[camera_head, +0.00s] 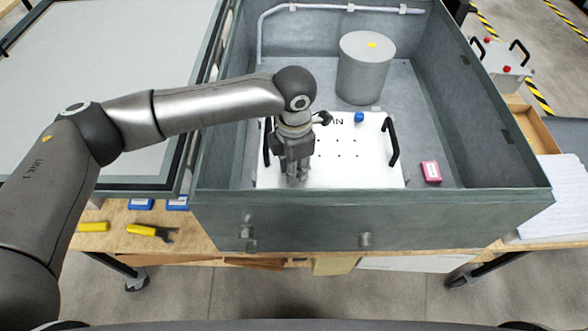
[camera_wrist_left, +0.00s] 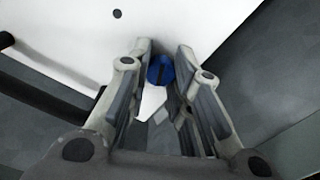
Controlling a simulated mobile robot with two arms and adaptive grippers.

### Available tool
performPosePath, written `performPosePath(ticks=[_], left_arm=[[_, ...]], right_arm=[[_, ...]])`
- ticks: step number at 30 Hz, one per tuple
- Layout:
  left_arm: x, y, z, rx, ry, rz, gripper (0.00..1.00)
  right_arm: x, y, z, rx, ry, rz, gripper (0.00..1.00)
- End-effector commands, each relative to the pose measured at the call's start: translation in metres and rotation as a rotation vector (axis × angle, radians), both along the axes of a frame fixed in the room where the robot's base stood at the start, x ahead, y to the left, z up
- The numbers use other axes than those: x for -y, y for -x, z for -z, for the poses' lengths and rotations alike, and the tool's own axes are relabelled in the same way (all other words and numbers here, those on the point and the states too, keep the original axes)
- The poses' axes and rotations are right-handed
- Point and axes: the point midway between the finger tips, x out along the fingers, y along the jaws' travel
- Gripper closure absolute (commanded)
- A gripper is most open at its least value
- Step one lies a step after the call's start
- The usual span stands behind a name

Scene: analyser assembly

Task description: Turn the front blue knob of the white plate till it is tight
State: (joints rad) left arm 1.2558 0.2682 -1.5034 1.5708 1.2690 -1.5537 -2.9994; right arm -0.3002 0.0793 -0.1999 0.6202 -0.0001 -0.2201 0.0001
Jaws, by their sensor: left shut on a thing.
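The white plate (camera_head: 365,172) lies flat on the floor of the open grey metal box and has a black handle at each side. A back blue knob (camera_head: 359,117) sits near its far edge. My left gripper (camera_head: 294,177) points down over the plate's front left part. In the left wrist view the front blue knob (camera_wrist_left: 160,70) stands between the fingers of my left gripper (camera_wrist_left: 163,52), which is shut on it. In the head view the gripper hides this knob. My right gripper is not in view.
The box's front wall (camera_head: 370,222) rises close in front of the plate. A grey cylinder (camera_head: 363,75) stands behind it, and a pink box (camera_head: 430,171) lies to the right. A pipe (camera_head: 300,10) runs along the back wall.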

Motion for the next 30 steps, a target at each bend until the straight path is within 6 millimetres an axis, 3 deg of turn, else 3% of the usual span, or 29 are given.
performPosePath(ticks=[14, 15, 20, 30], left_arm=[[0.0013, -0.0039, -0.0066, 0.012, 0.007, 0.013, 1.00], [0.0013, -0.0039, -0.0066, 0.012, 0.007, 0.013, 0.77], [0.0008, -0.0029, -0.0048, 0.008, 0.004, 0.013, 0.57], [0.0002, -0.0015, -0.0036, 0.004, 0.002, 0.013, 0.56]], right_arm=[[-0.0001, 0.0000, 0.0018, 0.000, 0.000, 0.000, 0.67], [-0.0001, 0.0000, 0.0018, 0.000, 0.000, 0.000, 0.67], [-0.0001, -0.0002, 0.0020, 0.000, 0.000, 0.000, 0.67], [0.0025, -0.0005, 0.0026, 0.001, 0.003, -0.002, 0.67]])
